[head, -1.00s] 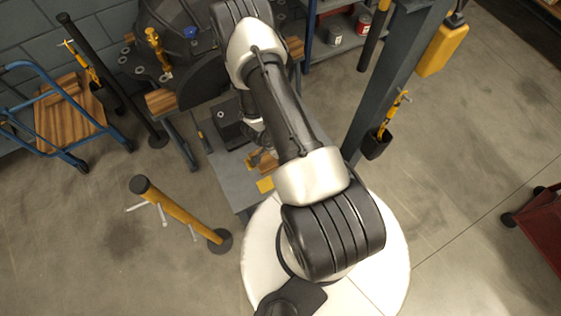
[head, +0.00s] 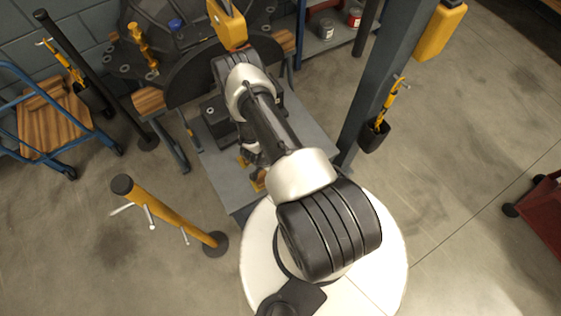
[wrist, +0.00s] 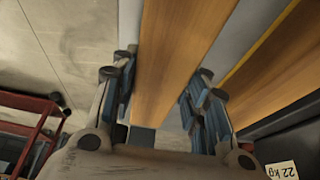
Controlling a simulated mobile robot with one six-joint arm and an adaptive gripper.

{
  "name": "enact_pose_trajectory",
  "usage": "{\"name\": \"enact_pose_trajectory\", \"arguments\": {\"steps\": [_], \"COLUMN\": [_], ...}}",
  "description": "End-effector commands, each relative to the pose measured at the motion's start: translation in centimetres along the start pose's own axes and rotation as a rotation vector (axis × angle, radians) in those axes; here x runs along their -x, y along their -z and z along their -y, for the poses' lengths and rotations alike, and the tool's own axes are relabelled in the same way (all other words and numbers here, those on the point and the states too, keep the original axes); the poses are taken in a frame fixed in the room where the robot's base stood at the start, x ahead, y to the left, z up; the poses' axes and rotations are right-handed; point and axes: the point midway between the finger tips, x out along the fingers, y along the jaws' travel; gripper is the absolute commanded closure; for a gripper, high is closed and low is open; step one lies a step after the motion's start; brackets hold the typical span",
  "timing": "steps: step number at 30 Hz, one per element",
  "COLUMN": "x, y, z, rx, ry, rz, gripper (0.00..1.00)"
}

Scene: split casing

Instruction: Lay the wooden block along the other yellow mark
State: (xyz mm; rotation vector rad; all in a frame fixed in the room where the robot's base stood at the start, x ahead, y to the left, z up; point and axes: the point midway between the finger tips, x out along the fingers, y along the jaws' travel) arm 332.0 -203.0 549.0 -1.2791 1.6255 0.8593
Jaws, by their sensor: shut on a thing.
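The wooden block (wrist: 178,50) is a long, light-brown bar in the middle of the wrist view, running from the top edge down between my fingers. My gripper (wrist: 160,95) has its blue-grey fingers on both sides of the block and is shut on it. In the head view my arm covers the gripper and most of the block. Small yellow patches (head: 258,185) show on the grey bench (head: 215,172) beside my wrist, partly hidden. I cannot tell whether the block touches the bench.
A second wooden piece (wrist: 270,65) with a yellow line along its edge lies to the right in the wrist view. Below it is a dark object (wrist: 285,130) with a "22 kg" label. A yellow post (head: 170,218) stands left of the bench, and a grey column (head: 385,80) right.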

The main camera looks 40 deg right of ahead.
Motion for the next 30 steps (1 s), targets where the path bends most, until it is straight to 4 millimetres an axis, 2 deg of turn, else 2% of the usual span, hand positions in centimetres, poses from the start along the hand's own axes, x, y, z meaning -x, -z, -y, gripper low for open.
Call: {"name": "enact_pose_trajectory", "arguments": {"steps": [10,11,19,30], "x": [-0.28,-0.3,-0.18,-0.04], "y": [-0.08,-0.11,-0.06,0.0], "z": [0.12,0.09,0.08,0.08], "rx": [-0.001,-0.001,-0.001,-0.001], "ry": [0.002,0.001,0.001,0.001], "rz": [-0.001,0.0,0.0,0.0], "gripper": [0.93,0.58,0.4,0.39]}}
